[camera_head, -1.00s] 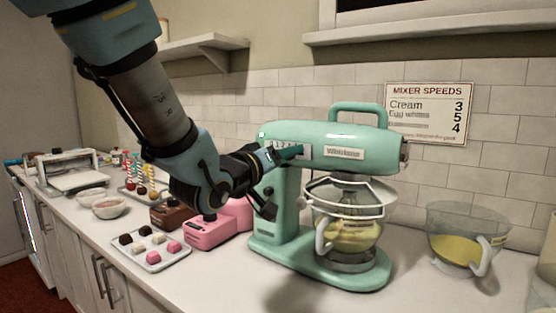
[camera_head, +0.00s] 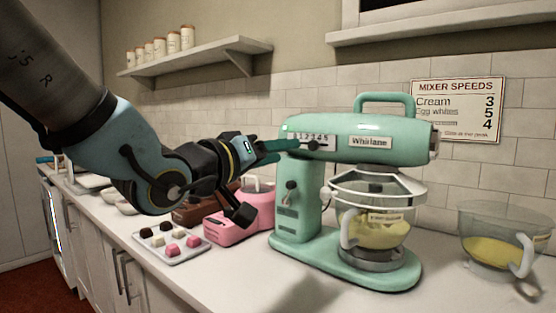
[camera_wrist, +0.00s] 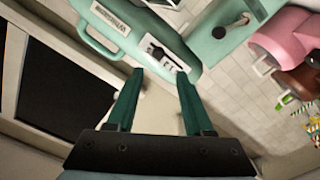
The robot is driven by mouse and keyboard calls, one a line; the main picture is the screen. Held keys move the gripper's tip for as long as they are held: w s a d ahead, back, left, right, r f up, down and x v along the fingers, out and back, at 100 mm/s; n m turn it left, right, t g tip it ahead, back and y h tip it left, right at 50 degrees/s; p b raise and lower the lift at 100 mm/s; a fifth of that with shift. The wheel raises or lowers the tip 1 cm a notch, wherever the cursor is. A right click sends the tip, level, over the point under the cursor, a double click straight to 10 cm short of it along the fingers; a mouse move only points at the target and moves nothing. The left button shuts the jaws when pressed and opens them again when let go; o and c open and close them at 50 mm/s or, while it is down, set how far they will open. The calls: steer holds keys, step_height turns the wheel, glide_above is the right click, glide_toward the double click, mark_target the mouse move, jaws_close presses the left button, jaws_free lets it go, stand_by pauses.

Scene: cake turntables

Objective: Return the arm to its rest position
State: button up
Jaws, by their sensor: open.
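My gripper (camera_head: 284,151) is held in the air at the left end of the mint-green stand mixer (camera_head: 362,138), near its row of speed numbers (camera_head: 311,137). Its green fingers are apart with nothing between them. In the wrist view my gripper (camera_wrist: 158,95) also shows open and empty, with the mixer head (camera_wrist: 135,40) and its speed slider (camera_wrist: 160,54) beyond the fingertips. I cannot tell from the head view whether a fingertip touches the mixer. My arm reaches in from the upper left.
A pink appliance (camera_head: 240,218) and a tray of sweets (camera_head: 172,245) stand left of the mixer. A glass bowl with yellow contents (camera_head: 490,250) stands to the right. A wall shelf with canisters (camera_head: 195,55) is above the arm. The counter's front is clear.

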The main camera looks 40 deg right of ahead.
stand_by(0.5)
steer(key=w+a+f+n+t+y+p, duration=0.2)
steer(key=w+a+f+n+t+y, duration=0.2)
steer(key=w+a+f+y, duration=0.9)
steer(key=a+f+n+g+y, duration=0.1)
steer(key=a+f, duration=0.3)
steer(key=a, duration=0.4)
steer(key=s+a+f+n+g+y, duration=0.1)
steer(key=a+f+g, duration=0.2)
steer(key=a, duration=0.6)
steer(key=a+f+n+g+y+p, duration=0.1)
steer(key=a+f+g+y, duration=0.1)
steer(key=a, duration=0.7)
step_height(320, 180, down, 3)
steer(key=shift+s+r+g, duration=0.15)
steer(key=shift+s+g, duration=0.2)
steer(key=shift+g, duration=0.15)
